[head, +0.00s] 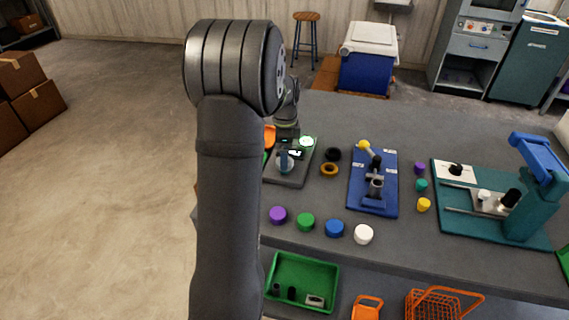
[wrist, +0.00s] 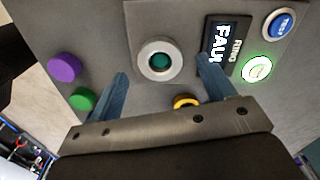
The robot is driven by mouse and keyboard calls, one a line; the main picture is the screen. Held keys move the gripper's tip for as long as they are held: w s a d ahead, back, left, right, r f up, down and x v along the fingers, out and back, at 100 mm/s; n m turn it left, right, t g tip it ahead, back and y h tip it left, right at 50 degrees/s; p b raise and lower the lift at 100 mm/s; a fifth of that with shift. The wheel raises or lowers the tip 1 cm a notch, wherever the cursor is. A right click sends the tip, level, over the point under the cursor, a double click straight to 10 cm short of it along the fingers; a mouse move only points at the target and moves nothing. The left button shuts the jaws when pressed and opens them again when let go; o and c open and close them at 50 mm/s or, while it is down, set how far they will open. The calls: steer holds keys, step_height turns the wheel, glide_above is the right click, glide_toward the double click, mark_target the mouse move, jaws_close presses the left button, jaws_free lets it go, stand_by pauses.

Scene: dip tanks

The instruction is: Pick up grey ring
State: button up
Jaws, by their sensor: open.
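The grey ring (wrist: 146,68) sits on a grey panel of the test device, around a round teal centre, in the wrist view. In the head view it shows only small on the device (head: 290,180), partly behind my gripper (head: 284,158). In the wrist view my gripper (wrist: 162,69) is open, with one blue finger to the left of the ring and one to the right. Nothing is held between the fingers, and they appear apart from the ring. How high the fingertips are above the panel I cannot tell.
The device has a display (wrist: 224,45) reading "RING FAULT", a blue test button (wrist: 282,24) and a green-lit button (wrist: 257,68). A black ring (head: 333,154) and a yellow ring (head: 329,170) lie to its right. Coloured caps (head: 306,221) stand in front; a blue fixture (head: 361,199) is farther right.

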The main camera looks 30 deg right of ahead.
steer(key=shift+f, duration=1.2)
steer(key=c, duration=1.3)
steer(key=shift+o, duration=0.2)
steer(key=shift+r, duration=0.15)
